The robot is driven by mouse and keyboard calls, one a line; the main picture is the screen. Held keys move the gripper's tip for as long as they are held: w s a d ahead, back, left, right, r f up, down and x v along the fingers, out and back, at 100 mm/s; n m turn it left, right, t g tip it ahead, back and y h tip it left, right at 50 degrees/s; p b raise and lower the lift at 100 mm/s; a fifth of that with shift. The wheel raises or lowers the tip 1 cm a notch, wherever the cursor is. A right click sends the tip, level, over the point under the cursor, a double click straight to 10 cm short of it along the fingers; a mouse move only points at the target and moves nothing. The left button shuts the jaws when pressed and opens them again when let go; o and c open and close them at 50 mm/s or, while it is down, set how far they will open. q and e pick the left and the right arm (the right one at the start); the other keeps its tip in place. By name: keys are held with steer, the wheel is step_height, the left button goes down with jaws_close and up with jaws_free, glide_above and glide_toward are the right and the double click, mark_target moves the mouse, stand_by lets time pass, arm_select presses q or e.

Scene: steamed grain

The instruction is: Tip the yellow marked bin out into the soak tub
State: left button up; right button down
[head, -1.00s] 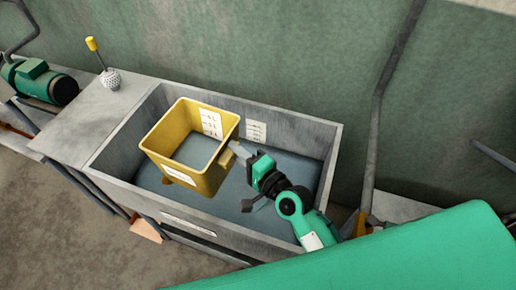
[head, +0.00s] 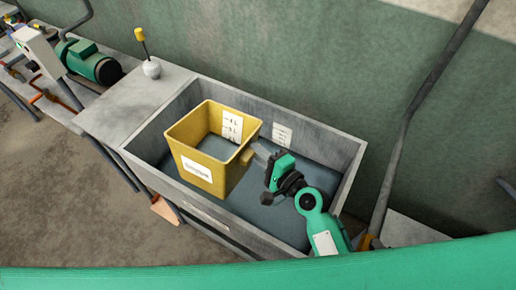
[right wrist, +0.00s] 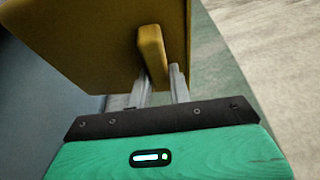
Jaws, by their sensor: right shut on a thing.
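The yellow bin (head: 211,172) has a white label on its front and a marked scale inside its back wall. It is held roughly upright, open top up, over the left part of the grey soak tub (head: 352,160). A grey-blue surface shows inside the bin; I cannot tell what it is. The tub's inside shows a flat blue-grey surface. My right gripper (head: 259,154) is shut on the bin's side handle from the right. The right wrist view shows the handle (right wrist: 152,58) between the fingers and the bin's wall (right wrist: 95,40) beyond. My left gripper is out of view.
A green motor (head: 95,62) stands farther left. A green wall rises behind the tub, and a slanted pipe (head: 415,115) stands at its right.

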steer(key=w+d+f+m+g+p, duration=0.3)
steer(key=w+m+g+p, duration=0.2)
steer(key=m+p, duration=0.5)
steer(key=shift+d+f+m+y, duration=0.15)
steer(key=shift+f+m+y, duration=0.1)
steer(key=shift+m+y, duration=0.15)
stand_by(0.8)
stand_by(0.6)
